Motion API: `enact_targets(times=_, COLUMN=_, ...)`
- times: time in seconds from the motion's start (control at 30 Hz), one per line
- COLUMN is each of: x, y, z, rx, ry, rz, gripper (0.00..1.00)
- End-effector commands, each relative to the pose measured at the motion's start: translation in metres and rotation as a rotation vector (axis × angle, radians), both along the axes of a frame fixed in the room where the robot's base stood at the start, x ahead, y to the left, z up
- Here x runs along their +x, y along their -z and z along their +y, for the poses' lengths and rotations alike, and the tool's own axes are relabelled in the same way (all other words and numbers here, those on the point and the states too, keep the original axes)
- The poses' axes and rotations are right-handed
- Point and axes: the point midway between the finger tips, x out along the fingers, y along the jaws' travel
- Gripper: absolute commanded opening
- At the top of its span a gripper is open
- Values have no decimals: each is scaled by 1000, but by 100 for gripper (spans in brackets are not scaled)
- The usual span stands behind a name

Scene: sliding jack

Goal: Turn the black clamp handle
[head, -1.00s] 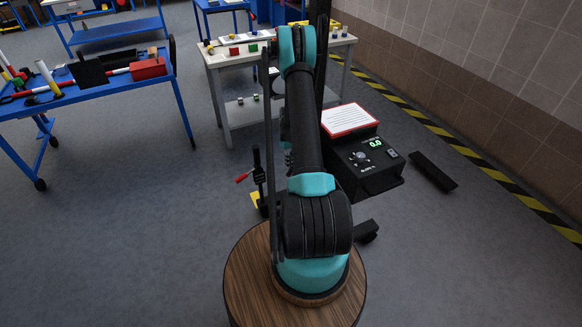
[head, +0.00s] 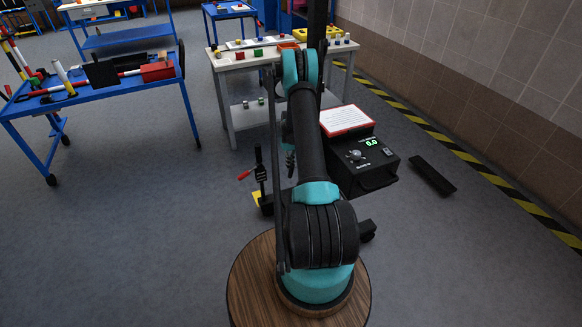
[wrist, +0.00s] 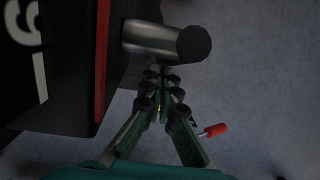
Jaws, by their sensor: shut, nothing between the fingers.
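A small clamp-like jack (head: 260,180) stands on the floor left of my arm in the head view, with a dark upright post and a red-tipped lever (head: 243,175). Which part is the black clamp handle is too small to tell there. In the wrist view, a silver cylinder with a black end (wrist: 193,46) crosses just beyond my fingertips; I cannot tell if it belongs to the clamp. My gripper (wrist: 166,75) is shut and empty, its green fingers meeting below that cylinder. A red-tipped rod (wrist: 215,130) shows right of the fingers. My arm hides much of the gripper in the head view.
A black box with a green display (head: 368,160) and a red-framed sheet (head: 347,118) stands right of my arm. A white table (head: 238,63) is behind, a blue bench (head: 90,98) at left. A black bar (head: 432,175) lies at right. Floor at left is clear.

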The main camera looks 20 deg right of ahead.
Motion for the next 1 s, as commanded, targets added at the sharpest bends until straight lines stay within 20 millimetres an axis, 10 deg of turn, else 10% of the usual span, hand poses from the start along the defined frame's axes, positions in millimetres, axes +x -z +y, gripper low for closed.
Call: enact_targets(times=1.0, x=-6, y=7, z=0, rx=0, ry=0, rz=0, gripper=0)
